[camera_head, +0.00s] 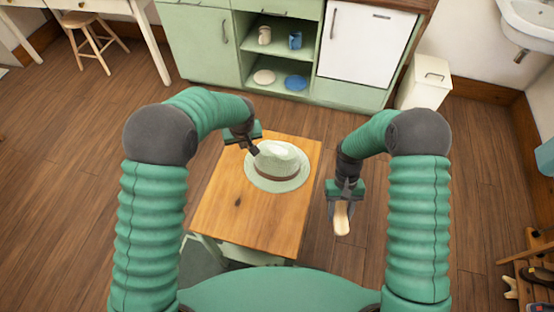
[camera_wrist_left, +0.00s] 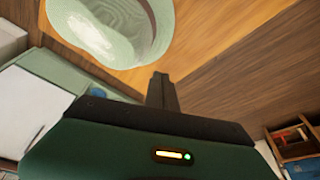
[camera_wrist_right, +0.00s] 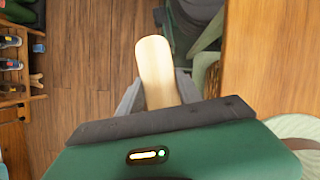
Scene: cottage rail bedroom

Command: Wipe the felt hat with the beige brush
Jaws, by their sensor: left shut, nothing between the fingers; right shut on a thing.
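The pale green felt hat (camera_head: 281,163) with a brown band sits upright on the small wooden table, and it also shows in the left wrist view (camera_wrist_left: 105,30). My left gripper (camera_head: 255,150) is shut and empty at the hat's upper left side; I cannot tell whether it touches the hat. My right gripper (camera_head: 342,203) is shut on the beige brush (camera_head: 342,219), right of the table and off its edge. The brush points toward the front, and its pale wooden part shows in the right wrist view (camera_wrist_right: 157,72). Its bristles are not visible.
The wooden table (camera_head: 235,207) has bare room in front of the hat. A green cabinet (camera_head: 205,45) with cups and plates stands behind. A white bin (camera_head: 424,83) is at the back right. A wooden rack (camera_head: 535,270) stands at the lower right.

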